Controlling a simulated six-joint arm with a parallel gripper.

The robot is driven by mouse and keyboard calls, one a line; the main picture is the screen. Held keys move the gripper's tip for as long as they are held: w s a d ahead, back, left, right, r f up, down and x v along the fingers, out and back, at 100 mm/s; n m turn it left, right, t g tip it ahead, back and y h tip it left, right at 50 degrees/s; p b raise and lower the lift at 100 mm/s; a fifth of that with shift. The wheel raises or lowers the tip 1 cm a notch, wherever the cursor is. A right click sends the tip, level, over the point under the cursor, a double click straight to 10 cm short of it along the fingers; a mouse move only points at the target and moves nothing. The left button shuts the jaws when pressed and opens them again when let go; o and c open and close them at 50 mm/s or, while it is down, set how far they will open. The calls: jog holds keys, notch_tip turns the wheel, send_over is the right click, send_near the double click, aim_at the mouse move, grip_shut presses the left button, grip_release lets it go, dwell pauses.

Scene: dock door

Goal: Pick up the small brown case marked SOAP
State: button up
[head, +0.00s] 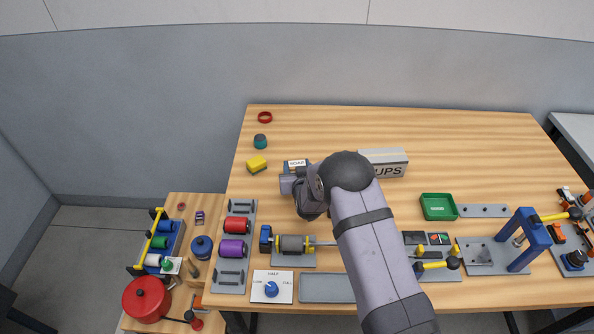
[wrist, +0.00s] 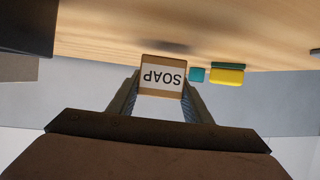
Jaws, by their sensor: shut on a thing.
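The small brown case with a white SOAP label (wrist: 162,76) is between the two fingers of my gripper (wrist: 160,96) in the wrist view. The fingers touch it on both sides, and its label reads upside down there. A darker patch, seemingly its shadow, lies on the wood beyond it, so the case looks to be off the table. In the head view the SOAP case (head: 297,164) shows just past my gripper (head: 297,174), whose fingers are partly hidden by my wrist.
A yellow sponge (head: 257,164), a teal cylinder (head: 261,141) and a red ring (head: 265,117) lie left of the case on the wooden table (head: 440,130).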

aim_at(297, 163)
notch_tip(297, 163, up, 8)
jog(key=shift+r+b, duration=0.1)
jog(key=shift+b, duration=1)
